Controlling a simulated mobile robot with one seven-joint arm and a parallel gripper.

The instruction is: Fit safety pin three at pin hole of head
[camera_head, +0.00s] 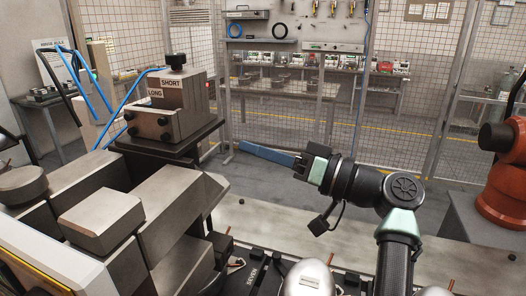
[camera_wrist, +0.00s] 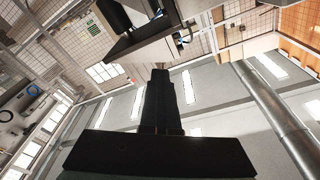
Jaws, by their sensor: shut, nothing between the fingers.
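My gripper (camera_head: 297,165) is in the middle of the head view, raised above the work area and pointing left. In the wrist view its two dark fingers (camera_wrist: 161,74) are together, with nothing seen between them. Several thin orange-brown pin-like pieces stand low in the head view, one at the bottom centre (camera_head: 329,259) and one to its left (camera_head: 228,231). I cannot tell which is safety pin three. The pin hole of the head cannot be made out. Rounded compressor tops (camera_head: 308,279) show at the bottom edge, partly cut off.
A grey block fixture (camera_head: 180,107) marked SHORT and LONG, with black knobs, stands on a dark stand at left. Large grey blocks (camera_head: 103,222) fill the lower left. An orange robot arm (camera_head: 500,190) stands at right. Wire-mesh fencing (camera_head: 310,110) closes the back. Dark boxy structure (camera_wrist: 128,42) lies beyond my fingertips.

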